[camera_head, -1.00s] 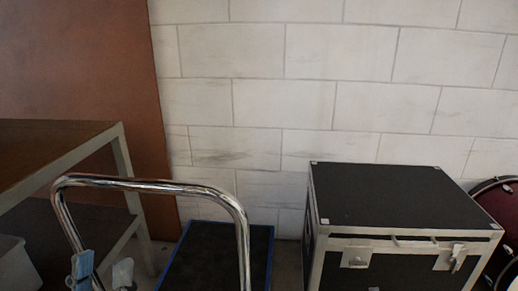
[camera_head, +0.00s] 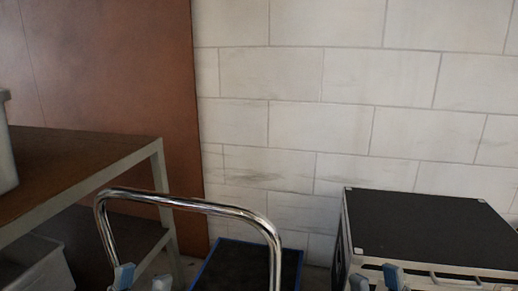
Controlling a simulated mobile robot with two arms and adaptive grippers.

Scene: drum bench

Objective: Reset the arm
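My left gripper (camera_head: 141,281) shows at the bottom left, in front of the chrome handle's left leg. Its blue and pale fingertips are apart, with nothing visible between them. My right gripper (camera_head: 375,283) shows at the bottom right, in front of the black case. Its blue and pale fingertips are also apart, with nothing visible between them. Only the tips of both grippers show; the rest is cut off by the lower edge.
A chrome trolley handle (camera_head: 215,207) rises over a dark, blue-edged platform (camera_head: 235,262). A black flight case (camera_head: 430,225) stands right. A shelf table (camera_head: 75,165) with grey bins (camera_head: 40,268) stands left. A pale block wall closes the back.

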